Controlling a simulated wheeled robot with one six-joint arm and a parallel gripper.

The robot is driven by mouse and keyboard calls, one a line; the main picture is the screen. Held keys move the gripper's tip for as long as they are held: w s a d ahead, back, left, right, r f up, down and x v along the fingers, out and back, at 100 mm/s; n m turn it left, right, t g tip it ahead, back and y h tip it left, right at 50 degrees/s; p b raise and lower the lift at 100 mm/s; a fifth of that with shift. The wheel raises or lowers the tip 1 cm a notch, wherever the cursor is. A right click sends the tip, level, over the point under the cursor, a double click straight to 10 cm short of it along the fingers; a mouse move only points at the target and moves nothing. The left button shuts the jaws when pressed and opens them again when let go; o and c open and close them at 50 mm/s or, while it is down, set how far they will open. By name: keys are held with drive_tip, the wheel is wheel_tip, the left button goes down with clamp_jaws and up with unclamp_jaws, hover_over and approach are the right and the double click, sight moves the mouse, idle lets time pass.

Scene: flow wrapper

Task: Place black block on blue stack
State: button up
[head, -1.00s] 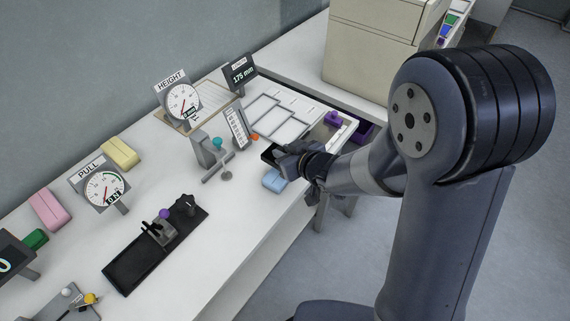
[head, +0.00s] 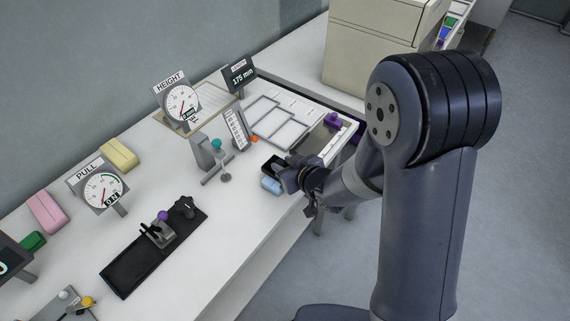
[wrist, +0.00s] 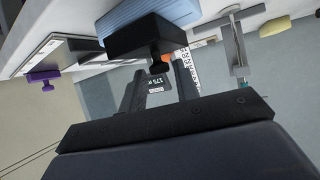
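The black block (head: 272,162) is near the table's front edge, by the open gripper. In the wrist view the black block (wrist: 138,34) has a dark knob facing me and overlaps the wide light-blue stack (wrist: 150,14). That view is turned over, and the black block appears to rest on the blue. In the head view the blue stack (head: 271,185) shows just below the black block. My gripper (head: 290,177) is beside them on the right.
A grey stand with a teal knob (head: 216,144) and an upright scale (head: 236,129) stand left of the blocks. A flat machine top with white frames (head: 275,118) and a purple knob (head: 333,119) lies behind.

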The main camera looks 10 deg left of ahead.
drive_tip(key=shift+o, duration=1.1)
drive_tip(key=shift+r, duration=0.1)
drive_tip(key=shift+r, duration=0.15)
drive_tip(key=v, duration=1.2)
drive_tip(key=shift+p, duration=0.4)
drive_tip(key=shift+c, duration=0.6)
